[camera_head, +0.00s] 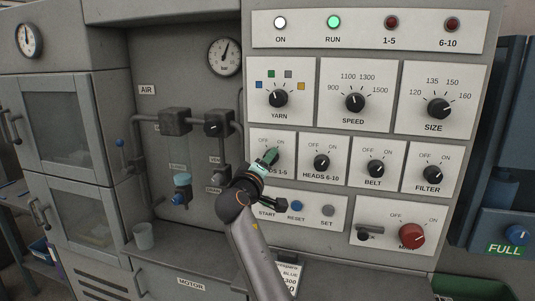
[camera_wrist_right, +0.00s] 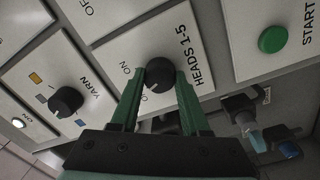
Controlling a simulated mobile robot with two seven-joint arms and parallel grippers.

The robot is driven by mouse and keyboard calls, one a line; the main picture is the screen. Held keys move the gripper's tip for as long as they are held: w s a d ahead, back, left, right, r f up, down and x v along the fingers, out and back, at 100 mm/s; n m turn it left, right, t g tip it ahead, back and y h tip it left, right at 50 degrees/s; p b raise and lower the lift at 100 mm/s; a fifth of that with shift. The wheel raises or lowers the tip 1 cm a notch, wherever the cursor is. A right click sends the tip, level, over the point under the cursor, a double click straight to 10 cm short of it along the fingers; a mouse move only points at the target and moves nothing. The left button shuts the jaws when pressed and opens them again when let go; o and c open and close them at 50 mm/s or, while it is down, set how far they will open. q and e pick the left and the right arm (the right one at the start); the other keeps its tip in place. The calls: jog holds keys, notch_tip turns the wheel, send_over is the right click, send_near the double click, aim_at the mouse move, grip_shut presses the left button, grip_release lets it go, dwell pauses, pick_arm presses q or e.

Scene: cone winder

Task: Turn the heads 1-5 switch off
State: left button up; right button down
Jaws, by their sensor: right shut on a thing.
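The heads 1-5 switch is a black round knob (camera_wrist_right: 160,73) on a white plate (camera_wrist_right: 142,44) lettered HEADS 1-5, with OFF and ON marks. My right gripper (camera_head: 269,157) reaches up to this plate in the head view and covers most of the knob and part of its lettering. In the right wrist view, the two green fingers of my right gripper (camera_wrist_right: 160,80) are shut on the knob, one on each side. My left gripper is not in view.
The HEADS 6-10 knob (camera_head: 321,162) sits close to the right, and the YARN knob (camera_head: 278,98) is above. START, RESET (camera_head: 297,205) and SET buttons are below. The green RUN lamp (camera_head: 334,22) is lit; the 1-5 lamp (camera_head: 391,23) looks dark red. Pipes and valves (camera_head: 176,121) stand left.

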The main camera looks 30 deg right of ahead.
jog(key=shift+r+n+p, duration=0.1)
jog(key=shift+n+p, duration=0.2)
jog(key=shift+n, duration=0.5)
jog(key=shift+c, duration=1.9)
grip_release()
